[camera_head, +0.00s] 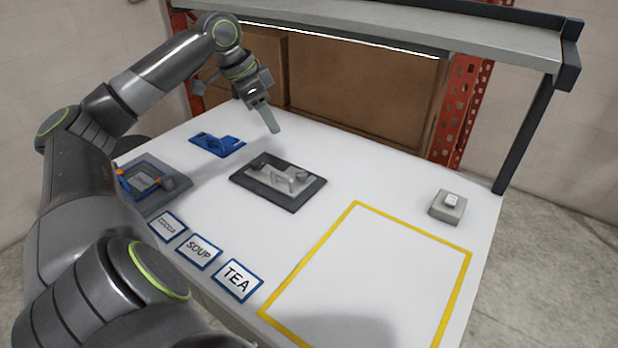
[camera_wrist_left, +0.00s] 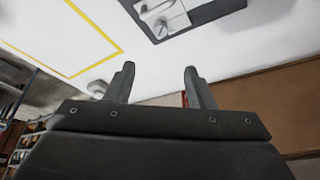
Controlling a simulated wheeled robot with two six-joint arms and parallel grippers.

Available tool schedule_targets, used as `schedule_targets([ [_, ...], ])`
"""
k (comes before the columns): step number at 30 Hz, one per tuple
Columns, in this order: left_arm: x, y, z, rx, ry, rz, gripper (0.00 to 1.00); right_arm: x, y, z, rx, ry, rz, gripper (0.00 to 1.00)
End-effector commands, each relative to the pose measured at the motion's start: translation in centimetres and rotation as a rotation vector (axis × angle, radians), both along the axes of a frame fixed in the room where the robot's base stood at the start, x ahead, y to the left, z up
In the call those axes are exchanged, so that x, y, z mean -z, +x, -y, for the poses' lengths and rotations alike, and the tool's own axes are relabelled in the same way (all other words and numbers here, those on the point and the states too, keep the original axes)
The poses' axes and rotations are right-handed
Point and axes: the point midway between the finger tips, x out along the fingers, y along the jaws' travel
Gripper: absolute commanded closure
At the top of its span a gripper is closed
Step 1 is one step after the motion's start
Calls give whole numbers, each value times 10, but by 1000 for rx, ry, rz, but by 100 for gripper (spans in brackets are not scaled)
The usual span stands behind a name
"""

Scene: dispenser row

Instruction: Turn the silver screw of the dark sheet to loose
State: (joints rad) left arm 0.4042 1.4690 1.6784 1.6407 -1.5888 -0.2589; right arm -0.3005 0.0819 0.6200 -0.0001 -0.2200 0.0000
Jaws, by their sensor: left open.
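A dark sheet (camera_head: 250,190) lies flat near the middle of the white table. A silver metal fitting (camera_head: 287,178) with a raised, handle-like part sits on it; I cannot clearly tell a separate screw or its turn position. In the left wrist view the dark sheet (camera_wrist_left: 218,14) and the silver fitting (camera_wrist_left: 165,16) show at the top, partly cut off. My left gripper (camera_head: 270,127) hangs above the table behind the sheet, apart from it. Its two fingers (camera_wrist_left: 158,72) are open with nothing between them. My right gripper is not in view.
A blue fixture (camera_head: 217,144) and a grey tray (camera_head: 176,198) stand left of the sheet. Labels, including SOUP (camera_head: 199,251) and TEA (camera_head: 237,280), lie in front. A yellow outline (camera_head: 310,253) bounds clear table. A grey block (camera_head: 447,208) is right; a shelf (camera_head: 430,36) overhangs behind.

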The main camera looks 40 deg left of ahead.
Motion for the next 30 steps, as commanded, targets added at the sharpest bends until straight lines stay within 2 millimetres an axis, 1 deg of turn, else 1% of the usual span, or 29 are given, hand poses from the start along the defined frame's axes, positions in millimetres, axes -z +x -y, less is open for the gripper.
schedule_targets([
  [4, 9, 3, 3, 8, -3, -1, 51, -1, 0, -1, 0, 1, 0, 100],
  [7, 22, 7, 6, 9, -5, -2, 51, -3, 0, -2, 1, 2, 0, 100],
  [24, 118, 42, 25, 4, -6, -2, 51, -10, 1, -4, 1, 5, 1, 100],
  [30, 145, 52, 30, 4, -3, -2, 51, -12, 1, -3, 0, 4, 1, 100],
])
